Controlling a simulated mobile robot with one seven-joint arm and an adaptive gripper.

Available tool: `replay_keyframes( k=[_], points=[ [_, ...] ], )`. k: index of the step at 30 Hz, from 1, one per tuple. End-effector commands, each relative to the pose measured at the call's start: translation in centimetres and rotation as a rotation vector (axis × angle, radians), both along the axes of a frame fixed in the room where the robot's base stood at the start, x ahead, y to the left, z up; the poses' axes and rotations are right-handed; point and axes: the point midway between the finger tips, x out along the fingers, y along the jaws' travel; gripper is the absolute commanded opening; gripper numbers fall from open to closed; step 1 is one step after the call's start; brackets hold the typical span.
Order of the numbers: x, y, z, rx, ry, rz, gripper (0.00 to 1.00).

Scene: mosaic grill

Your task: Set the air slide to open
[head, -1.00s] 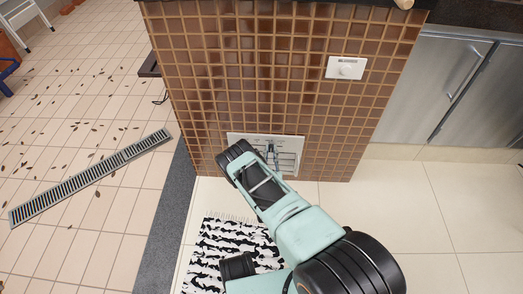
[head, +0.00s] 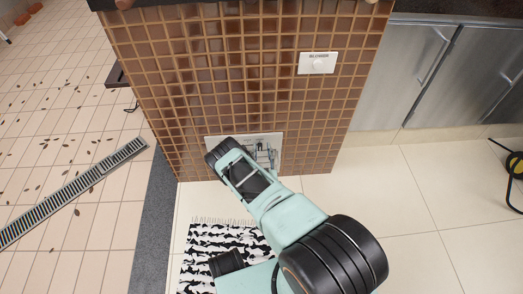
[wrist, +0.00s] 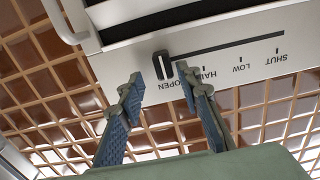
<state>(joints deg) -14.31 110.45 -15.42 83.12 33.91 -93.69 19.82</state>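The air slide's panel (wrist: 260,62) is pale, with a dark slot and the marks OPEN, HALF, LOW and SHUT, seen upside down in the wrist view. The slide's knob (wrist: 162,66), black with a light edge, is at the slot's left end, by OPEN. My gripper (wrist: 158,78) is open, its two blue-padded fingertips apart, one on each side of the knob in the picture. I cannot tell whether either touches it. In the head view my gripper (head: 266,157) is in front of the panel (head: 214,143), low on the tiled wall, and my arm hides part of it.
A pale handle (wrist: 66,22) and a dark recess are beside the slot. A white blower switch plate (head: 318,63) is higher on the tiled wall (head: 230,80). A black-and-white rug (head: 215,243) lies on the floor below. Steel cabinets (head: 420,65) stand at right.

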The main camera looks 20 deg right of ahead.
Motion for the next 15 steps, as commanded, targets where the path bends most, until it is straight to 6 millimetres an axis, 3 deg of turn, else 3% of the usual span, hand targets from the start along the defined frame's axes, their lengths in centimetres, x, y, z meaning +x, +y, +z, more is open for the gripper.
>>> replay_keyframes(
  k=[8, 15],
  points=[
    [0.0, 0.1, 1.0, 0.0, 0.0, 0.002, 0.32],
    [0.1, 0.1, 4.8, 0.0, -0.001, 0.002, 0.32]
  ],
)
